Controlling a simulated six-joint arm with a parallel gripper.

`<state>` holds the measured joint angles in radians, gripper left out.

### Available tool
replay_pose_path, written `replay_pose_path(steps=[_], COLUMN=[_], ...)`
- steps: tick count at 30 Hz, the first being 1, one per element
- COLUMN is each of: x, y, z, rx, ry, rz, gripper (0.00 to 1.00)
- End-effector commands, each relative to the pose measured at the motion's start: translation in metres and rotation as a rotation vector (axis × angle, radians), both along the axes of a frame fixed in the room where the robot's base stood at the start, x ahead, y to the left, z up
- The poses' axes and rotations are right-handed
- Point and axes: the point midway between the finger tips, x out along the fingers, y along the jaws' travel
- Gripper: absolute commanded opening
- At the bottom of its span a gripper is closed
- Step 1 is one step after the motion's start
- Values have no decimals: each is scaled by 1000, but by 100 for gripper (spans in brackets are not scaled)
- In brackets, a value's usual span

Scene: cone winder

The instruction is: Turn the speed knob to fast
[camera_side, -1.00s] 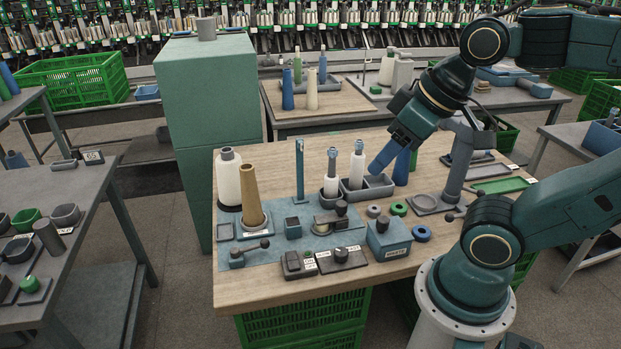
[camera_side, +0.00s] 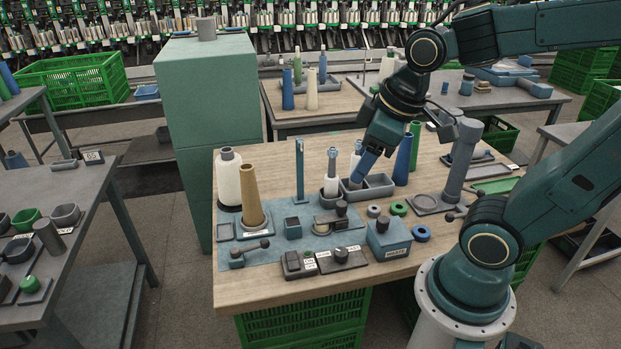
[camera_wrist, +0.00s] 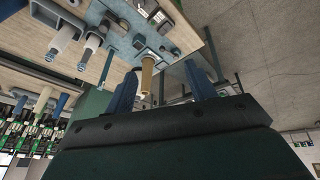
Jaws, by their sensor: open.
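A low dark control panel (camera_side: 326,262) with white labels lies near the front edge of the wooden table. A dark knob (camera_side: 341,253), likely the speed knob, stands on its right part; its setting is too small to read. My gripper (camera_side: 366,166) is above the grey two-part tray, behind and above the panel, apart from the knob. In the wrist view its two blue fingers (camera_wrist: 161,69) are spread with nothing held. Small dark controls with white labels show at the top edge there, beyond the fingers.
A tan cone (camera_side: 250,195) and a white yarn cone (camera_side: 229,178) stand at the left. A thin blue post (camera_side: 300,170) and white bobbins stand behind the panel. The table's front strip is clear.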

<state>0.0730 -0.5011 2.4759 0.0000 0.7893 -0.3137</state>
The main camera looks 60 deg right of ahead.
Motion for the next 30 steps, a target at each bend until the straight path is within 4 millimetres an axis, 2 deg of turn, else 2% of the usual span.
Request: replay_pose_path(steps=[6,15,23,30], x=[25,50,62,64], y=[-15,-37,-56,-71], z=[-30,-79,-128,-171], rx=[-61,-114,-132,-128], ry=[89,201,288,348], rz=[147,363,558,719], gripper=[55,55,55,55])
